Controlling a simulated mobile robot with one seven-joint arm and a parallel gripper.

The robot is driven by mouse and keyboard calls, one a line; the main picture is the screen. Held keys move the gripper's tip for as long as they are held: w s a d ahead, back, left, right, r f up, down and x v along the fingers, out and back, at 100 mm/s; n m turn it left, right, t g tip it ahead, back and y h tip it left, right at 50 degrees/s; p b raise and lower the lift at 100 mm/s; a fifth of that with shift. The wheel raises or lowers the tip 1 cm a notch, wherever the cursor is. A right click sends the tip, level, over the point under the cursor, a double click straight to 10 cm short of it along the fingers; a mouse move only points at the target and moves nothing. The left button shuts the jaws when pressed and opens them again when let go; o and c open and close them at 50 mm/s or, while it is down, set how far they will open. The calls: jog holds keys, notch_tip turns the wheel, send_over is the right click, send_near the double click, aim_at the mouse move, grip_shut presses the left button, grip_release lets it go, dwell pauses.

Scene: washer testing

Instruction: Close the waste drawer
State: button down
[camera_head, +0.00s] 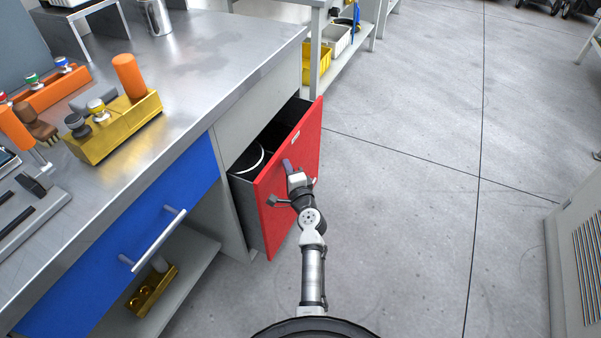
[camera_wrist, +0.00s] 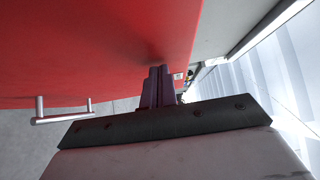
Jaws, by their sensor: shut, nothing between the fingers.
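The waste drawer (camera_head: 304,145) has a red front and is pulled open from the workbench. A dark round bin with a white rim (camera_head: 249,158) shows inside it. My gripper (camera_head: 287,165) is at the drawer's red front, with its fingers together and nothing between them. In the wrist view the closed fingers (camera_wrist: 160,85) point at the red front (camera_wrist: 90,45), very near or touching it; I cannot tell which. The drawer's metal handle (camera_wrist: 62,112) shows at the lower left of the wrist view, apart from the fingers.
The steel workbench (camera_head: 225,55) fills the left, with a yellow holder (camera_head: 115,130) and tools on top. A blue drawer (camera_head: 120,250) beside the red one is shut. A grey cabinet (camera_head: 575,260) stands at the right. The floor (camera_head: 420,170) between is clear.

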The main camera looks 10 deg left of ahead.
jog(key=w+a, duration=0.3)
jog(key=a, duration=0.6)
